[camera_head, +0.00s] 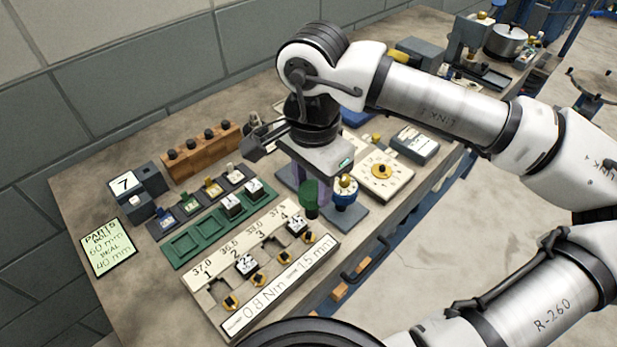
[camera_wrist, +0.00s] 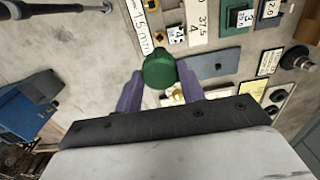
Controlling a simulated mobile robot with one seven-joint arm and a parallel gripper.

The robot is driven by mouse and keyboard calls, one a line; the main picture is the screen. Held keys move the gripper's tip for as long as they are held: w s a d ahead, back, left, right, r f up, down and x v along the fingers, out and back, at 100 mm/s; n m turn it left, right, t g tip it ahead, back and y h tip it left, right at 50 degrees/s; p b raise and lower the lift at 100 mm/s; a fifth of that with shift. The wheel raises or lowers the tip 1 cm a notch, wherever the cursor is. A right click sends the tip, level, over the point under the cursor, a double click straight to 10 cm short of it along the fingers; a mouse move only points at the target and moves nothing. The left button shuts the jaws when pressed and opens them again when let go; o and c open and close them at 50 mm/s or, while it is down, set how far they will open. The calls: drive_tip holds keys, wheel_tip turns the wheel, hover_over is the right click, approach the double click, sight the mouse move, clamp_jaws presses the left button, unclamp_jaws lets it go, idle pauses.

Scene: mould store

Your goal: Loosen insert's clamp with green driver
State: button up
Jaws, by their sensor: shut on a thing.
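The green driver (camera_head: 308,194) is held upright between the purple fingers of my gripper (camera_head: 298,182), beside the blue-and-white dial stand. In the wrist view the driver's round green top (camera_wrist: 159,71) sits between the two fingers (camera_wrist: 160,92); its lower end is hidden there. The white fixture board (camera_head: 290,285), marked 0.8 Nm and 1.5 mm, lies in front and to the left of my gripper. It carries a row of gold-and-black clamps (camera_head: 257,280). Insert 2 (camera_head: 246,264) and insert 4 (camera_head: 297,225) sit in its slots; the other slots look empty.
A green tray (camera_head: 187,247) holds small blocks at its right end. Behind are a wooden rack (camera_head: 202,155) and a box marked 7 (camera_head: 124,182). A blue-based knob (camera_head: 345,190) and a dial plate (camera_head: 382,171) stand close right of my gripper.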

sight(309, 210)
drive_tip(key=shift+s+a+f, duration=0.2)
drive_tip(key=shift+a+f, duration=0.1)
drive_tip(key=shift+f, duration=0.4)
wheel_tip(309, 210, down, 3)
drive_tip(key=shift+r+b, duration=0.2)
drive_tip(key=shift+b, duration=0.8)
drive_tip(key=shift+f+b, duration=0.45)
drive_tip(key=shift+b, duration=0.15)
drive_tip(key=shift+f+b, duration=0.25)
drive_tip(key=shift+b, duration=1)
drive_tip(key=shift+f+b, duration=0.95)
drive_tip(key=shift+b, duration=0.15)
idle(0.4)
